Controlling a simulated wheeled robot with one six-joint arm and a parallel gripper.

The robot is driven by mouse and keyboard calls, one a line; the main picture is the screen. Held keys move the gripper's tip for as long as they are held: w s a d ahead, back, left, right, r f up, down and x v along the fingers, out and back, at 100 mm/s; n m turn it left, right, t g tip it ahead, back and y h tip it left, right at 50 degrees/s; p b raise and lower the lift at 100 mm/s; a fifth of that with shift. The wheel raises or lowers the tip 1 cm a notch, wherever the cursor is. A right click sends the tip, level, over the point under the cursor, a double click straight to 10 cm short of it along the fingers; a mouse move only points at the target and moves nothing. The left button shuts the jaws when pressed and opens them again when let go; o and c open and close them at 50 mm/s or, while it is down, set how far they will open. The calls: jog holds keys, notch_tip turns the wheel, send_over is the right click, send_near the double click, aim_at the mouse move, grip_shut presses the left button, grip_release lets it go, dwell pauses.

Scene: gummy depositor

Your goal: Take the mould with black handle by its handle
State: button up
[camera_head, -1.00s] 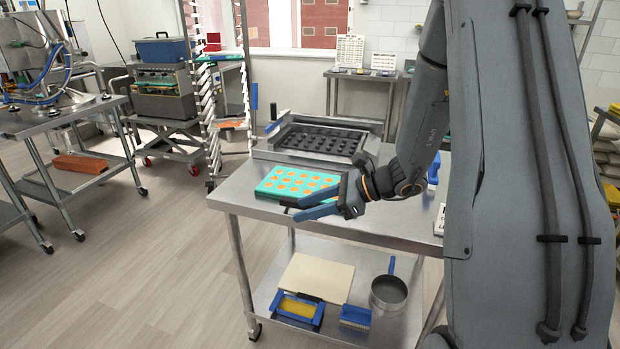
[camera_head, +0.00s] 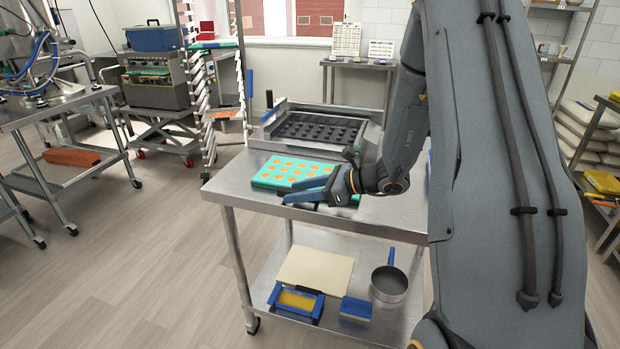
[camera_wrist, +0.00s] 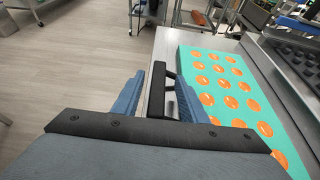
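The teal mould (camera_head: 265,184), with rows of orange filled cavities, lies flat on the steel table. It also shows in the wrist view (camera_wrist: 222,75). Its black handle (camera_wrist: 157,90) stands out from the mould's left side in the wrist view. My gripper (camera_head: 292,193) is at the mould's front edge, its blue fingers pointing left in the head view. In the wrist view my gripper (camera_wrist: 160,72) is open, with the handle between its two fingers and a visible gap on either side. The handle is hidden by the fingers in the head view.
A steel frame with a dark cavity tray (camera_head: 318,132) stands behind the mould. The table's front edge (camera_head: 310,220) is close to my gripper. A pot (camera_head: 388,283), a cream board (camera_head: 315,270) and a blue-framed tray (camera_head: 296,301) are on the lower shelf.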

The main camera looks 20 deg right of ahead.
aim_at(279, 195)
jog(key=p+x, duration=0.1)
jog(key=x, duration=0.3)
jog(key=shift+a, duration=0.3)
grip_shut()
